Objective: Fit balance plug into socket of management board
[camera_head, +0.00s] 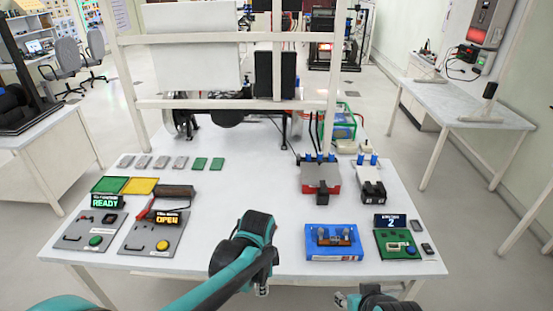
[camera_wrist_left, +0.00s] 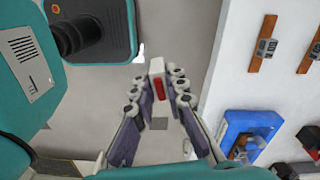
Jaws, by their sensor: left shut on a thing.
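My left gripper (camera_head: 262,288) is in front of the table's near edge in the head view. In the left wrist view its fingers (camera_wrist_left: 158,88) are shut on a small white and red piece (camera_wrist_left: 158,80), which looks like the balance plug. The green management board (camera_head: 392,251) lies at the table's right front, with a display reading 2 at its back edge. A pale socket-like part (camera_head: 396,246) sits on it. The plug is well to the left of the board and apart from it. My right gripper (camera_head: 344,299) is at the bottom edge, partly cut off; its opening is unclear.
A blue tray (camera_head: 318,254) with a small fixture stands left of the board. A red-sided box (camera_head: 320,180) and a grey unit (camera_head: 370,185) stand behind. Panels reading READY (camera_head: 88,235) and OPEN (camera_head: 150,238) are at left. The table's middle is clear.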

